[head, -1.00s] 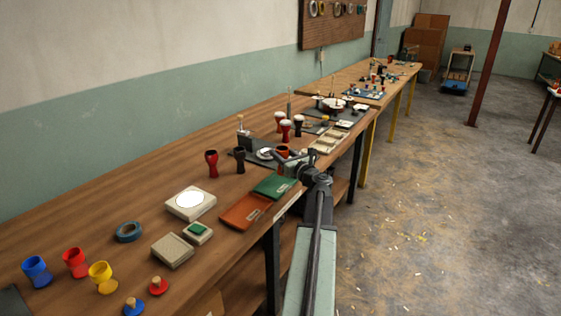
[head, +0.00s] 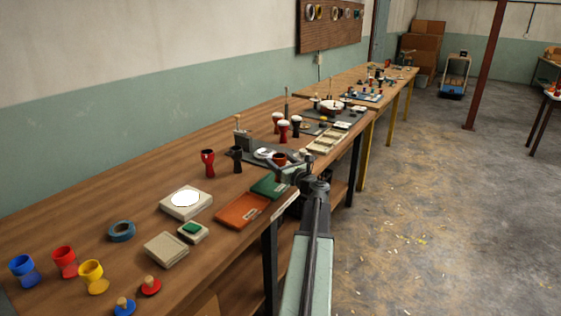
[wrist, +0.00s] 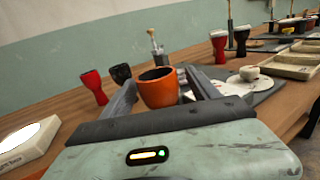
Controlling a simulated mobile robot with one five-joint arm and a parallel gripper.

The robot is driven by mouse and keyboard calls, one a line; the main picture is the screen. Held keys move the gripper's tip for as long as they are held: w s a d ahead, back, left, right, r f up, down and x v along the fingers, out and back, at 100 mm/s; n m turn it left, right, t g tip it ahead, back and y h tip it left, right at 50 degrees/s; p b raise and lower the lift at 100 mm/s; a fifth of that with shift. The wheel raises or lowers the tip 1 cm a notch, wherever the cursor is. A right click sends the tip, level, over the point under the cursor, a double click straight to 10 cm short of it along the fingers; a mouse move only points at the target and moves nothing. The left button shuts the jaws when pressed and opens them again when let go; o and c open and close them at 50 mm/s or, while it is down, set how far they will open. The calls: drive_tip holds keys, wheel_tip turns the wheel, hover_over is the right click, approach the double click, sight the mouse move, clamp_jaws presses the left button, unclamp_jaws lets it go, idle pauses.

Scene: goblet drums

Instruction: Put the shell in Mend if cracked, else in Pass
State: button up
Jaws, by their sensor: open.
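The shell is an orange goblet cup with a dark hollow inside. In the wrist view the shell (wrist: 158,90) stands between the two spread fingers of my gripper (wrist: 164,94), with a gap visible on the right side. Its foot is hidden behind the gripper body. In the head view the shell (head: 279,159) shows just past my gripper (head: 285,166), partly covered. I cannot make out a crack on the side I see. An orange-red tray (head: 240,212) and a green tray (head: 268,187) lie nearer along the bench edge; their labels are too small to read.
A red goblet (head: 208,162) and a black goblet (head: 234,158) stand left of the shell. A box with a bright white top (head: 186,202) lies nearer. A dark mat with a white round piece (head: 263,153) lies behind. Bare bench runs along the wall.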

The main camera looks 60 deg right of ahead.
drive_tip(key=v, duration=1.2)
drive_tip(key=shift+b, duration=0.3)
